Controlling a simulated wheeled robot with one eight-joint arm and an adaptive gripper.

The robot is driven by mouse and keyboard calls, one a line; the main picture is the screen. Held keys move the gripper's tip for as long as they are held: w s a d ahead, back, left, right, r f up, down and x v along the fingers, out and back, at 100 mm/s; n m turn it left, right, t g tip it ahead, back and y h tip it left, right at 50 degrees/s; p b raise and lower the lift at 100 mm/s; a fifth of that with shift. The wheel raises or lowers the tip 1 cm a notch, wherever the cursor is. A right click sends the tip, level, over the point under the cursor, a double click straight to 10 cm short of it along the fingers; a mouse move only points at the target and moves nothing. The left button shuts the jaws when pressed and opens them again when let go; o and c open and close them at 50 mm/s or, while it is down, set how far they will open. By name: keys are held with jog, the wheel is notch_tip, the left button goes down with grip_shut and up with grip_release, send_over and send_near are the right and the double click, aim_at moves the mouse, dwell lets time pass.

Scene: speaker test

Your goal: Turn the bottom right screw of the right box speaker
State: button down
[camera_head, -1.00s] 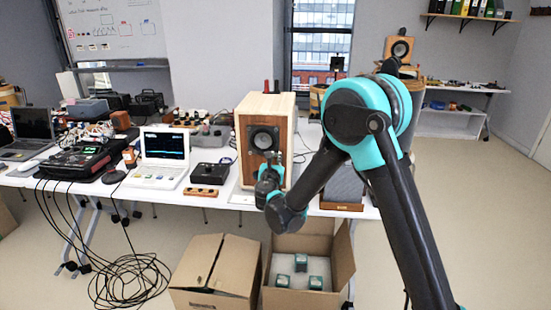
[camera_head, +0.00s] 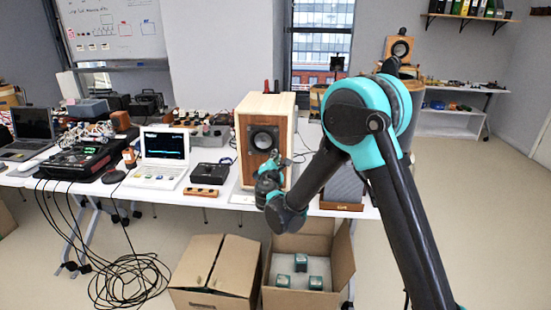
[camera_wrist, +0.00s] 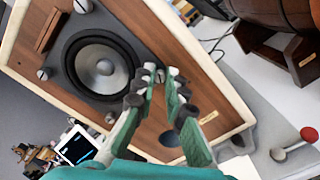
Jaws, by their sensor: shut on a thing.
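The box speaker (camera_head: 275,108), with a wooden front and a dark round driver (camera_head: 264,140), stands upright on the white table. In the wrist view its driver (camera_wrist: 100,66) sits in a dark plate, and the picture is tilted. Three grey screws show clear of my gripper: upper right (camera_wrist: 83,5), upper left (camera_wrist: 43,74) and lower left (camera_wrist: 110,117). My gripper (camera_wrist: 162,76) is at the plate's bottom right corner, its green fingers closed on the bottom right screw, which they mostly hide. In the head view my gripper (camera_head: 275,160) is in front of the speaker's lower front.
A white laptop (camera_head: 163,146) and a small black box (camera_head: 210,173) stand left of the speaker. A dark panel on a wooden base (camera_head: 342,206) is close on its right.

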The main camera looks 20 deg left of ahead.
jog(key=m, duration=2.7)
dwell(0.5)
jog(key=c, duration=1.6)
grip_release()
jog(key=shift+o, duration=0.2)
jog(key=v, duration=1.2)
jog(key=shift+f, duration=0.1)
